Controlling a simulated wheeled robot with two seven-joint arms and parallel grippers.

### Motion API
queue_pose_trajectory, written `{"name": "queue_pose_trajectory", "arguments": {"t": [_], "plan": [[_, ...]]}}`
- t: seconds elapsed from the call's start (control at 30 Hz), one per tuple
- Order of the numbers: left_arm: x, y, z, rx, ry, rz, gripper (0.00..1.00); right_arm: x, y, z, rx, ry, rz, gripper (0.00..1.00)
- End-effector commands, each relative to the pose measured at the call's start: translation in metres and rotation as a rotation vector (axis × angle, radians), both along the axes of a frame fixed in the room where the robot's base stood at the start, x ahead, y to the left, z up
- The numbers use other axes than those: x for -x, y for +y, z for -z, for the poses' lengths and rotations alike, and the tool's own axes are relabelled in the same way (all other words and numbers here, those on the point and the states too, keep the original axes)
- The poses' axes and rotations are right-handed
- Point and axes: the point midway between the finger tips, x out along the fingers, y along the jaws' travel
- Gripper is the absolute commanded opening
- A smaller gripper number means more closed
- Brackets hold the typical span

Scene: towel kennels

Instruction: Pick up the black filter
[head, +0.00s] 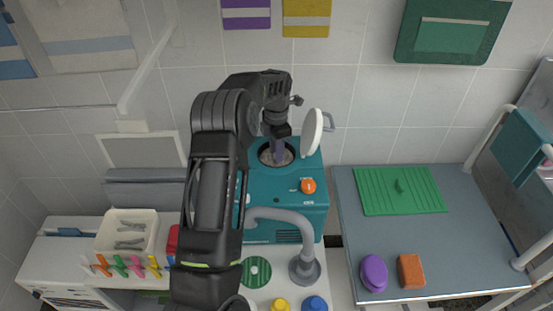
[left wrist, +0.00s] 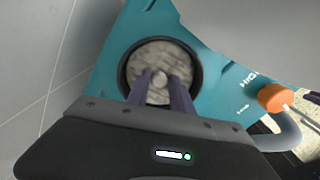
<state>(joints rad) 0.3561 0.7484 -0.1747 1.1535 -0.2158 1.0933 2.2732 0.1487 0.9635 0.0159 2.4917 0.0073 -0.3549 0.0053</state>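The black filter (left wrist: 160,56) shows in the left wrist view as a dark round rim around a grey, mottled disc with a small pale knob at its middle. It sits in the round opening on top of the teal machine (head: 285,215). My left gripper (left wrist: 161,82) points down at it, one dark finger on each side of the knob, with a gap between the fingers. Whether the fingers touch the knob I cannot tell. In the head view the left gripper (head: 279,160) reaches into the opening and partly hides the filter. My right gripper is not in view.
A white round lid (head: 312,132) stands open beside the opening. The machine has an orange knob (head: 308,186) and a grey hose (head: 280,215) in front. A blue-grey table (head: 440,240) at right carries a green mat (head: 375,190), a purple item (head: 374,272) and an orange block (head: 411,271).

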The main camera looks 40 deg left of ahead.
Motion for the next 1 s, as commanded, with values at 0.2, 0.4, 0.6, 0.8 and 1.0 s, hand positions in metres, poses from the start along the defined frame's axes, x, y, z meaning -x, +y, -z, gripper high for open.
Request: {"name": "queue_pose_trajectory", "arguments": {"t": [0.2, 0.4, 0.6, 0.8, 1.0], "plan": [[0.0000, 0.0000, 0.0000, 0.000, 0.000, 0.000, 0.08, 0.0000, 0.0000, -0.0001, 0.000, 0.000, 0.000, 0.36], [0.0000, 0.0000, 0.0000, 0.000, 0.000, 0.000, 0.00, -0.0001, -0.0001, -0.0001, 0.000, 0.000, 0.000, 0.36], [0.0000, 0.0000, -0.0001, 0.000, 0.000, 0.000, 0.00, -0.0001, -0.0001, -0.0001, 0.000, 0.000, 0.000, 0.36], [0.0000, 0.0001, -0.0004, 0.000, 0.000, 0.000, 0.00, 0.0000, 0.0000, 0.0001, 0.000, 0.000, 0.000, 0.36], [-0.0005, 0.0002, -0.0065, 0.000, -0.001, 0.000, 0.00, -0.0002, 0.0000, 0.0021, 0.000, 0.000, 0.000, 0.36]]}}
